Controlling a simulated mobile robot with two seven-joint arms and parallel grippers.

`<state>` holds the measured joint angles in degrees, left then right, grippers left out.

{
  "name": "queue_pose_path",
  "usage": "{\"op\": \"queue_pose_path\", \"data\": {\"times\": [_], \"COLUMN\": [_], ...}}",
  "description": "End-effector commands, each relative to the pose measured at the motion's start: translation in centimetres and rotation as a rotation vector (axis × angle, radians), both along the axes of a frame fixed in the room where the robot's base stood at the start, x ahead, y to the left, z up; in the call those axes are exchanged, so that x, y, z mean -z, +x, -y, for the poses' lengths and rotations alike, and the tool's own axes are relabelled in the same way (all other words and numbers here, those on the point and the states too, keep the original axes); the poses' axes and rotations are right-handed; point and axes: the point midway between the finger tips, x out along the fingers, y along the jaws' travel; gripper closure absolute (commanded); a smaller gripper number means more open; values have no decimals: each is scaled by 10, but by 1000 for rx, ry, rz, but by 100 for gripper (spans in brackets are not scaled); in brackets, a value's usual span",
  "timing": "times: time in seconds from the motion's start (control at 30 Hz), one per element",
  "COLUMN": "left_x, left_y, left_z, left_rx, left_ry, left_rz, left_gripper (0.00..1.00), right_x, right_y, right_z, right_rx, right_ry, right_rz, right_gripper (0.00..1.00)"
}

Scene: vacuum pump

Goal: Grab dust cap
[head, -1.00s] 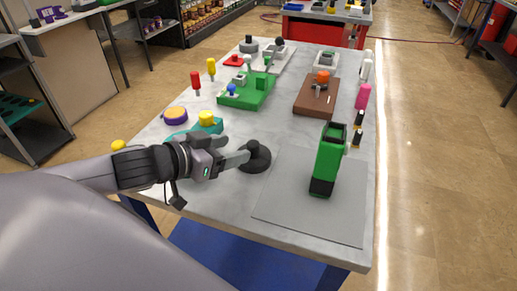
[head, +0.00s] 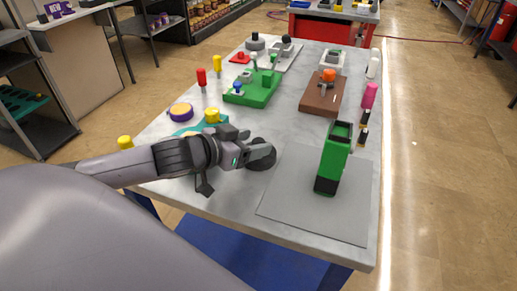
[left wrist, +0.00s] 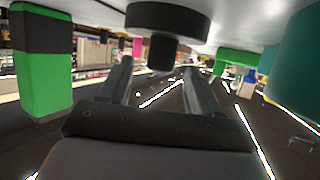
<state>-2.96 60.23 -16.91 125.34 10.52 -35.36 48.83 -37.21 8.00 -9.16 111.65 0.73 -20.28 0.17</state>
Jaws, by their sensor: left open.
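The dust cap, which I take to be the black disc with a short knob (head: 263,163), lies on the table just left of the grey mat. My left gripper (head: 259,151) is at the cap and hides much of it in the head view. In the left wrist view, which shows the scene upside down, the cap (left wrist: 168,18) has its knob between the two spread fingers of my left gripper (left wrist: 158,68). The fingers are apart, with gaps beside the knob. My right gripper is not in view.
A green and black pump body (head: 333,160) stands on the grey mat (head: 300,215) to the right. A teal fixture with a yellow knob (head: 212,116) is close behind my left gripper. A green fixture (head: 250,90) and a brown block (head: 322,95) are farther back.

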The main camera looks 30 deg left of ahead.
Motion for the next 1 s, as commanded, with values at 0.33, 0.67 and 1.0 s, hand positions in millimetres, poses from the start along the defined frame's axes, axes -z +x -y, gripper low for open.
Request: {"op": "queue_pose_path", "data": {"times": [0.33, 0.67, 1.0], "left_x": [4, 4, 0], "left_y": [9, 8, 9], "left_z": [3, 3, 2], "left_rx": [3, 2, 2], "left_ry": [1, 2, 2], "left_rz": [0, -1, 1], "left_gripper": [37, 97, 98], "right_x": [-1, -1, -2], "right_y": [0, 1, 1], "right_z": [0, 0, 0], "right_rx": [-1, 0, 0], "right_ry": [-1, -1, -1], "right_rz": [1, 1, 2], "right_gripper": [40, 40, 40]}}
